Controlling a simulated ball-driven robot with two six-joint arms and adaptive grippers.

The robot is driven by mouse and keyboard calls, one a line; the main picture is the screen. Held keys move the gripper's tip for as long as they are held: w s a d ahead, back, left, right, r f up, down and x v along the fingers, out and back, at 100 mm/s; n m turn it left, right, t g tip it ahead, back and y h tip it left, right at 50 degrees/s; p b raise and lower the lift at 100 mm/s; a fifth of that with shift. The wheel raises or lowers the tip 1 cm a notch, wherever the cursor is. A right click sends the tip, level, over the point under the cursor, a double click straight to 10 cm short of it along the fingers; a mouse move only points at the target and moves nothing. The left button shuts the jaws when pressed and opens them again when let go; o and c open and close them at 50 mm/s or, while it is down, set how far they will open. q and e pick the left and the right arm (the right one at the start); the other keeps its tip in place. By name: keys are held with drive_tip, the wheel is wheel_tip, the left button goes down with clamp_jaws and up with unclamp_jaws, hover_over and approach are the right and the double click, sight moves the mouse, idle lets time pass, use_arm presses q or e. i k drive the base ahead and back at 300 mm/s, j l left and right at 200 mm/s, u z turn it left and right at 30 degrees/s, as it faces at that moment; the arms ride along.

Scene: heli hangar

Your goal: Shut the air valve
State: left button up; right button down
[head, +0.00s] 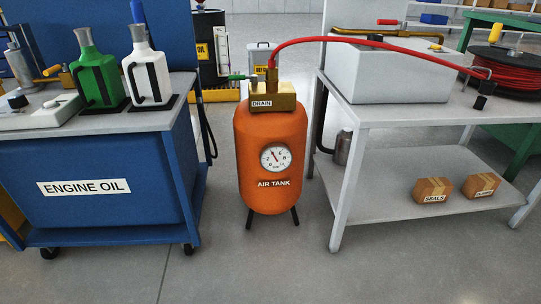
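An orange air tank (270,165) stands upright on the floor between two benches. A round gauge (275,156) is on its front. A brass block (273,100) labelled DRAIN sits on its top. A small brass valve fitting (271,78) rises from the block. A lever with a green grip (238,77) sticks out level to the left of the fitting. A red hose (340,38) runs from the fitting up and right over the right bench. Neither of my grippers is in view.
A blue ENGINE OIL cart (85,188) on the left carries a green jug (97,75) and a white jug (148,70). The grey right bench (425,112) carries a pale box (400,75) and a red hose reel (505,72). The floor before the tank is clear.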

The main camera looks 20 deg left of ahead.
sight(391, 22)
drive_tip(key=i+l+u, duration=0.1)
drive_tip(key=i+u, duration=0.2)
drive_tip(key=i, duration=0.15)
drive_tip(key=i+l+u, duration=0.3)
drive_tip(key=i, duration=0.15)
drive_tip(key=i+l+u, duration=0.3)
drive_tip(key=i+j, duration=0.1)
